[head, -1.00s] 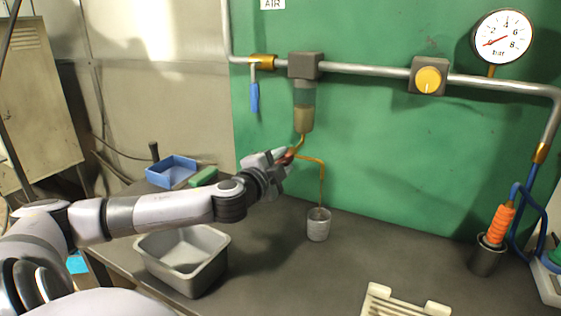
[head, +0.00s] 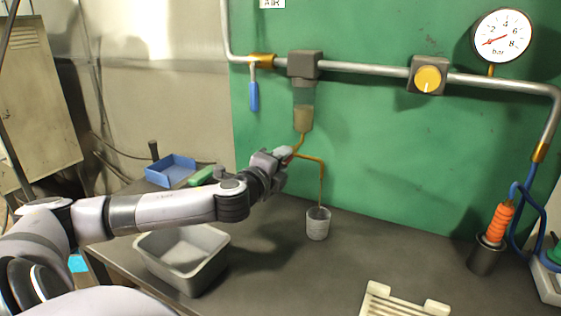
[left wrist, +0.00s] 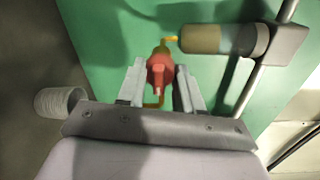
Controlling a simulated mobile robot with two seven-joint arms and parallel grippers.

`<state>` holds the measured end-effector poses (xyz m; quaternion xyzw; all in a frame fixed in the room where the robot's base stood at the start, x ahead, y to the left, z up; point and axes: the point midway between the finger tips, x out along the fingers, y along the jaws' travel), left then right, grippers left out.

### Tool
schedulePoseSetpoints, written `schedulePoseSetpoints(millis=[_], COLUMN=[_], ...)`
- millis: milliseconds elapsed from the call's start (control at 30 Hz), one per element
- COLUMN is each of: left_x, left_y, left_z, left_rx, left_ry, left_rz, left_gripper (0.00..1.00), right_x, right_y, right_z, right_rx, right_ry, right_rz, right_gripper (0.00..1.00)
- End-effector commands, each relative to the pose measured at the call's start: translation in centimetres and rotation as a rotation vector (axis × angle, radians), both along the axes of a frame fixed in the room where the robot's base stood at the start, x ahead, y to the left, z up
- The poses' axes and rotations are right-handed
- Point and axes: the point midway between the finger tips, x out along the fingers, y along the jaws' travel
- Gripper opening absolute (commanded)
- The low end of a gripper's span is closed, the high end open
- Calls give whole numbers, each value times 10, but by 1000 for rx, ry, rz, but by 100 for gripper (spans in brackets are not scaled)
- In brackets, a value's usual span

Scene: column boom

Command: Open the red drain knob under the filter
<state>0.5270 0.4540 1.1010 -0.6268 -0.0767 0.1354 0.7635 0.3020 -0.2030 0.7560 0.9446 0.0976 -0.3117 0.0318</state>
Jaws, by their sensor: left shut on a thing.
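The red drain knob (left wrist: 160,71) sits between the two fingers of my left gripper (left wrist: 160,82) in the left wrist view. The gripper is shut on it. In the head view my left gripper (head: 284,156) is below the filter (head: 303,118) and hides the knob. The filter hangs from the pipe and has a cloudy brownish lower part. A thin brass drain tube (head: 321,178) runs from the knob area down towards a small grey cup (head: 318,224) on the bench. My right gripper is not in view.
A metal tray (head: 182,260) stands on the bench below my left arm. A blue bin (head: 170,170) and a green object stand behind the arm. A blue-handled valve (head: 254,96), yellow regulator knob (head: 428,79) and gauge (head: 502,36) are on the wall.

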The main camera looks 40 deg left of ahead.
Motion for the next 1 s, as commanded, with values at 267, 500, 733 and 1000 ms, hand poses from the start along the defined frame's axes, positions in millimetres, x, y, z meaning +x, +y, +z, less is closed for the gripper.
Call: schedulePoseSetpoints(millis=[267,500,733,1000], left_x=[0,0,0,-12], left_y=[0,0,0,-3], left_z=[-1,-1,0,-2], left_rx=[8,7,6,10], left_ry=[4,4,3,5], left_rz=[-1,-1,0,0], left_gripper=[5,61,61,61], right_x=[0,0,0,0], right_y=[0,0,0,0], right_z=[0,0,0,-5], right_rx=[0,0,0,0], right_ry=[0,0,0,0], right_rz=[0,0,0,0], right_gripper=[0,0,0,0])
